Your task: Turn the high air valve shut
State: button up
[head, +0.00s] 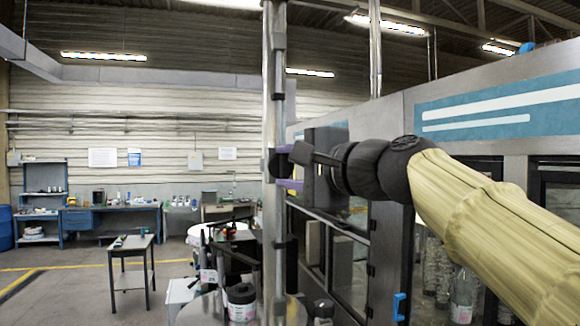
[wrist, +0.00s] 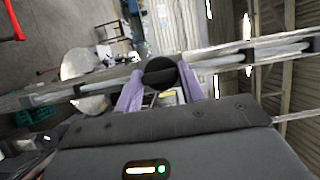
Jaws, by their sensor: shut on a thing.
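The high air valve (head: 272,163) is a dark fitting on the vertical metal pipe, about halfway up the head view. In the wrist view its dark round handle (wrist: 160,69) sits in front of the pipe (wrist: 235,60), which runs across the picture. My gripper (head: 285,167) reaches it from the right, with its purple fingers above and below the handle. In the wrist view my gripper (wrist: 160,83) has one finger on each side of the handle and is shut on it. The fingers and handle hide part of the valve body.
The grey machine (head: 400,150) with glass doors fills the right side, close behind my arm.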

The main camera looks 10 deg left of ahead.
jog(key=shift+f+m+b, duration=0.15)
jog(key=shift+m+b, duration=0.35)
jog(key=shift+b, duration=0.1)
jog(key=m+b, duration=0.1)
jog(key=m+t+b, duration=0.1)
jog(key=shift+f+m+y+b, duration=0.2)
jog(key=shift+m+y+b, duration=0.1)
jog(key=shift+y, duration=0.1)
jog(key=m+t+b, duration=0.2)
jog(key=m+b, duration=0.1)
jog(key=m, duration=0.2)
jog(key=shift+f, duration=0.1)
jog(key=m+t+b, duration=0.1)
jog(key=m, duration=0.2)
jog(key=m+t+h+b, duration=0.1)
jog(key=m+t, duration=0.1)
jog(key=m, duration=0.2)
jog(key=shift+a, duration=0.2)
jog(key=shift+a+m+t+h+b, duration=0.1)
jog(key=shift+m+t+h+b, duration=0.35)
jog(key=shift+m, duration=1)
jog(key=shift+m+t+h+b, duration=0.25)
jog(key=shift+m+t+h, duration=0.4)
jog(key=shift+m, duration=0.8)
jog(key=shift+m+h, duration=0.3)
jog(key=shift+m, duration=0.4)
jog(key=o, duration=1)
jog(key=shift+s, duration=0.1)
